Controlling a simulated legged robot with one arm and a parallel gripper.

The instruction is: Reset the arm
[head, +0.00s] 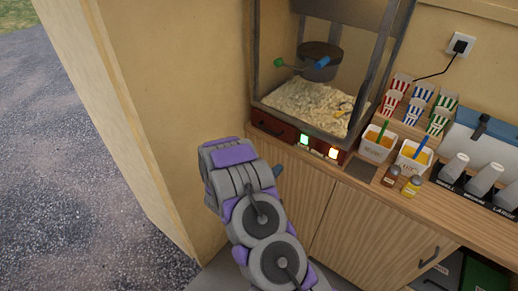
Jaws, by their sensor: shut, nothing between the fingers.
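My arm, grey with purple panels, rises from the bottom of the head view in front of the wooden cabinet. At its upper end, my gripper (278,170) shows only as a small dark blue-grey tip pointing right. It is shut and holds nothing. Most of it is hidden behind the arm's own links. It is in front of the counter, below and left of the popcorn machine (292,133), and looks apart from it.
The popcorn machine holds popcorn (305,100) and a kettle (320,62). A wall (150,100) stands left; gravel (60,180) lies outside.

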